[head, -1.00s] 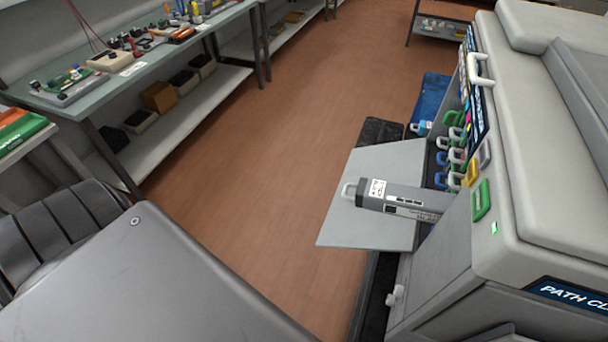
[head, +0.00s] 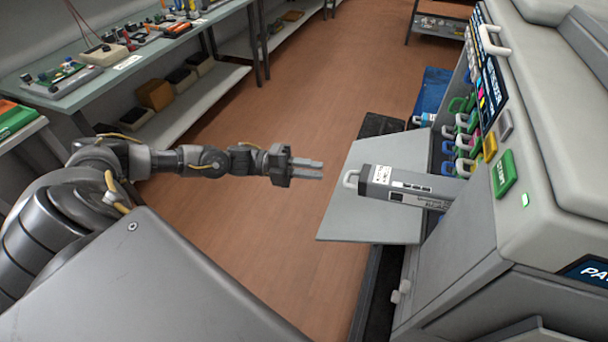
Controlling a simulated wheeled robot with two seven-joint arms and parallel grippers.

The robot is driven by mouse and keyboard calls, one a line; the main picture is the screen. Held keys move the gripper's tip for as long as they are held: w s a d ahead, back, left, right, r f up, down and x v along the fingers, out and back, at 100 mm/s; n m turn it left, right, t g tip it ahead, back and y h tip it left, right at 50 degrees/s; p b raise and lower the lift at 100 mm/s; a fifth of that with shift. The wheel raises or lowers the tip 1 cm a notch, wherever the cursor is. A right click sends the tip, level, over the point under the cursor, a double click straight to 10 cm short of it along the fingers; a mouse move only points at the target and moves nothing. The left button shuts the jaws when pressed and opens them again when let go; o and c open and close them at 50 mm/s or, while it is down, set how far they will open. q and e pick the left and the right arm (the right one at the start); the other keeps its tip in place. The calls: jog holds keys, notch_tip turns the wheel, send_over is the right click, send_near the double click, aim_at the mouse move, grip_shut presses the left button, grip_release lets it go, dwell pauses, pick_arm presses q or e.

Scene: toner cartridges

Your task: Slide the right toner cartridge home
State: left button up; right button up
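A grey toner cartridge (head: 405,187) with a white loop handle (head: 350,179) and a white label sticks far out of the printer's front, above the lowered flap (head: 362,222). Its inner end is hidden inside the printer (head: 545,130). My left gripper (head: 308,169) reaches in from the left, with its fingers pointing right towards the handle. Its two fingers show a narrow gap with nothing between them. It is apart from the handle, a short way to its left. My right gripper is not in view.
Several coloured handles (head: 462,145) sit in the printer's front beyond the cartridge. A green START button (head: 503,174) is on its near corner. A bench (head: 118,72) with tools stands at the back left. The floor (head: 270,225) between bench and printer is clear.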

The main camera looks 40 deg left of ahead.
aim_at(346, 176)
pick_arm(q)
jog(key=s+r+m+g+h, duration=0.1)
jog(key=s+r+m+g, duration=0.1)
jog(key=s+r+m, duration=0.15)
jog(key=shift+n, duration=0.35)
jog(key=shift+p+x, duration=1.1)
jog(key=shift+x, duration=4)
jog(key=shift+s+r, duration=0.1)
jog(key=shift+r, duration=0.05)
grip_shut()
